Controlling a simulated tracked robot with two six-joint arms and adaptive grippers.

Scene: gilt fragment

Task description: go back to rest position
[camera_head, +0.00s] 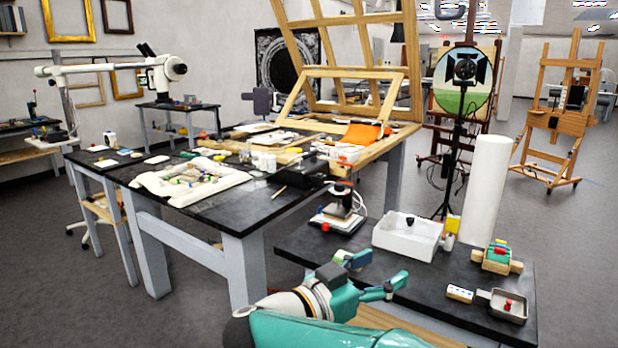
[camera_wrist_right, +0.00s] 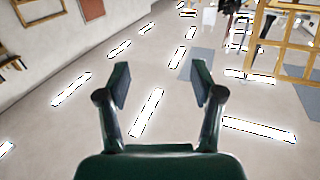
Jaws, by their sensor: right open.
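My right gripper (camera_head: 374,272) is at the bottom middle of the head view, at the end of my teal arm. It appears above the near edge of the low black table (camera_head: 385,300). Its two fingers are spread apart. In the right wrist view the open gripper (camera_wrist_right: 160,84) has nothing between its fingers. Behind them is a pale surface with bright white strips. My left gripper is in neither view.
The low table holds a white bin (camera_head: 405,240), a white cylinder (camera_head: 487,190), a teal-and-wood block (camera_head: 496,260) and a small grey tray (camera_head: 503,306) with a red piece. A cluttered workbench (camera_head: 240,215) stands behind. Grey floor (camera_head: 90,300) is clear at left.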

